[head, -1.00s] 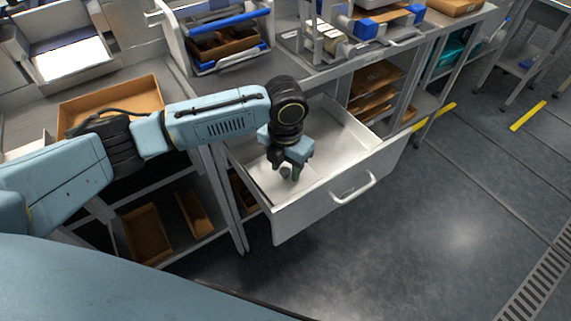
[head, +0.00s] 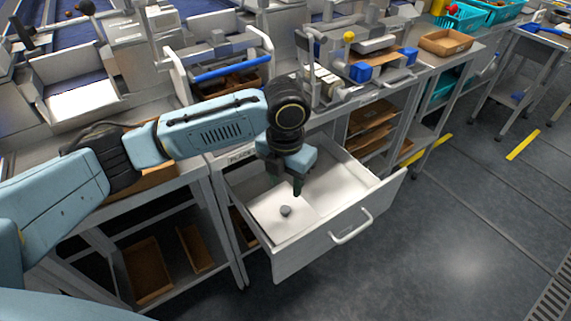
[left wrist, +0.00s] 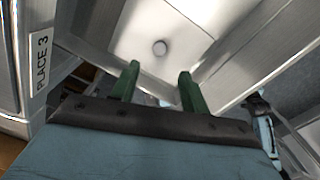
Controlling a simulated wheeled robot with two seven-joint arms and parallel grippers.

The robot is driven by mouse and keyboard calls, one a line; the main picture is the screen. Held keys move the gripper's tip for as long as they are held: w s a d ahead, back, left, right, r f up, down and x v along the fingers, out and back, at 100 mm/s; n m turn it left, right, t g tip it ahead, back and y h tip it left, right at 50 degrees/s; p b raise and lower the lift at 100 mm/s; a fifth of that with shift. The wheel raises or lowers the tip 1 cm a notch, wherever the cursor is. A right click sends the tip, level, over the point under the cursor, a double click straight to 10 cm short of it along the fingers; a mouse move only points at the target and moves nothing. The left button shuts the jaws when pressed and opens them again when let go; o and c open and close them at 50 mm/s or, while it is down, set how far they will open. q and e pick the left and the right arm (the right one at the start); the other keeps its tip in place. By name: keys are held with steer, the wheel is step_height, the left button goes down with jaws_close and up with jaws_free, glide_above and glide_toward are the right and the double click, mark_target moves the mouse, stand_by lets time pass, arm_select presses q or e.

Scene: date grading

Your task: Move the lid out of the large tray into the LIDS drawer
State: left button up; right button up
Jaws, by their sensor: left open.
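My left gripper (head: 298,188) is over the drawer, above and slightly right of the lid in the head view. In the left wrist view its two green fingers (left wrist: 158,82) are spread with nothing between them. I cannot read a LIDS label on this drawer. I cannot make out the large tray for certain. My right gripper is not in view.
A label (left wrist: 41,62) reading PLACE 3 is on the frame beside the drawer. A carrier with a blue handle (head: 225,68) stands on the bench behind. A cardboard tray (head: 446,42) is at the far right of the bench. Floor is clear at right.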

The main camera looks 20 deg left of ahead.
arm_select(q)
steer(key=shift+r+p, duration=0.3)
steer(key=shift+r, duration=1.2)
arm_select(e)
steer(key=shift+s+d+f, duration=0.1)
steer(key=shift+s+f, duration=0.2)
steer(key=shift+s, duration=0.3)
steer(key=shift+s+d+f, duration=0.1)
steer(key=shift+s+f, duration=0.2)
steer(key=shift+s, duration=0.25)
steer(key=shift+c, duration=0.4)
